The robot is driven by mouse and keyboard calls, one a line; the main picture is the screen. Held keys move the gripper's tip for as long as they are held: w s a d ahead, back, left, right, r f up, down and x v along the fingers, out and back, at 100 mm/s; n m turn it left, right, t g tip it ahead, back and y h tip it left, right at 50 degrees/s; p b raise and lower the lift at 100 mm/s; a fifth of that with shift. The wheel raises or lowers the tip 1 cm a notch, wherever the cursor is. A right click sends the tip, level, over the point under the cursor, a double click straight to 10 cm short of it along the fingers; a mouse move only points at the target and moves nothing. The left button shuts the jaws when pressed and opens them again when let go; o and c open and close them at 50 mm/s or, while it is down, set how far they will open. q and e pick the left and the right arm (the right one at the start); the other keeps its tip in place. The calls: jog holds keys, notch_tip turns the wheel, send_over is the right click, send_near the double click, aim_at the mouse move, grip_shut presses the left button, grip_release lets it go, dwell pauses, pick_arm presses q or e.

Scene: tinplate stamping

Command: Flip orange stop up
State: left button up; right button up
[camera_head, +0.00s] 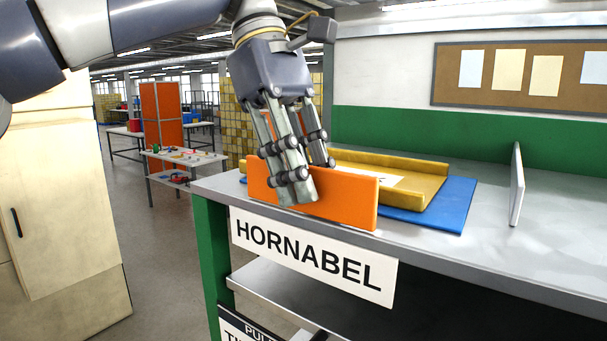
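The orange stop (345,195) is a flat orange plate standing upright along the front edge of the grey workbench, above the HORNABEL sign. My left gripper (305,185) reaches down from above over the left part of the stop. One finger is in front of the stop's front face and covers part of it. Another finger is farther back, near the stop's top edge. Whether the fingers touch the stop cannot be told. My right gripper is not in view.
Behind the stop, a yellow tray (432,190) rests on a blue mat (455,212). A thin white upright panel (517,185) stands on the bench (560,235) farther right. A beige cabinet (60,200) is at the left. Bench surface around the white panel is clear.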

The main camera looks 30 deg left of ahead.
pick_arm(q)
jog(key=shift+a+r, duration=0.1)
jog(key=shift+r, duration=0.2)
jog(key=a, duration=0.4)
jog(key=w+a, duration=0.1)
jog(key=a, duration=0.7)
jog(key=shift+w+r, duration=0.15)
jog(key=shift+w, duration=0.1)
